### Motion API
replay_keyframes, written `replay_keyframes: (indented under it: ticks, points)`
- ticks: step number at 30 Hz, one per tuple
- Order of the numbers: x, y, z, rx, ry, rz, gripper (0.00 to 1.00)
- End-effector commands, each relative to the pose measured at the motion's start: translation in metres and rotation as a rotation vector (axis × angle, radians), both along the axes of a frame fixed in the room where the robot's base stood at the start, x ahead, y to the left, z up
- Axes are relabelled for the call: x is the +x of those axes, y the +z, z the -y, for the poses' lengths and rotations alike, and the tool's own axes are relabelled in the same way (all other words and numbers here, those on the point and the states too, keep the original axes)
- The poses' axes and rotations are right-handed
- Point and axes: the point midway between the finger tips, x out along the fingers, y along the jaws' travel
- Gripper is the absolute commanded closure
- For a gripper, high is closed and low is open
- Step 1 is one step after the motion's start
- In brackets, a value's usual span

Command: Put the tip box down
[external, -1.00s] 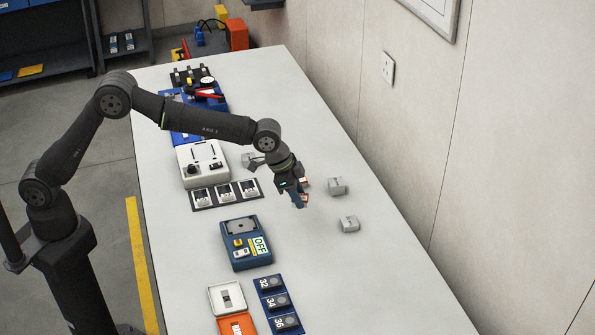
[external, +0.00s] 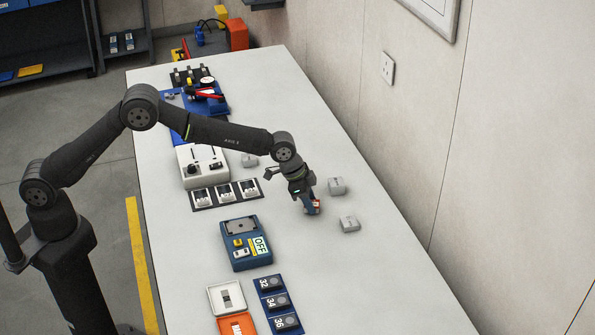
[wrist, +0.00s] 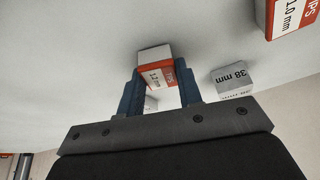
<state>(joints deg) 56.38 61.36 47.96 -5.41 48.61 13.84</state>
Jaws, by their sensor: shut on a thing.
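My gripper (external: 311,207) is low over the right part of the bench in the external view. Its two blue fingers are shut on the tip box (wrist: 158,67), which has a white top and a red and white label that appears to read 1.2 mm. In the external view a small red and white part of the tip box (external: 317,204) shows at the fingertips. I cannot tell whether its underside touches the bench.
Grey blocks stand close by at the right, one behind (external: 337,186) and one in front (external: 349,224). The wrist view shows a TIPS 1.0 mm box (wrist: 290,16) and a 38 mm block (wrist: 233,80).

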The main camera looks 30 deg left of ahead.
Motion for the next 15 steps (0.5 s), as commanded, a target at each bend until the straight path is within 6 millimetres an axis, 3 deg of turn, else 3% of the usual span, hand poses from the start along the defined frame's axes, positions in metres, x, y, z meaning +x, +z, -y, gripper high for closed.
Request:
replay_keyframes:
  ticks: [6,7,10,15]
  points:
    - [-0.0001,-0.0028,0.0000,0.000,0.000,0.000,0.92]
    - [-0.0001,-0.0033,0.0000,0.000,0.000,0.000,0.66]
    - [-0.0001,-0.0030,0.0000,0.000,0.000,0.000,0.46]
    - [-0.0001,-0.0028,0.0000,0.000,0.000,0.000,0.46]
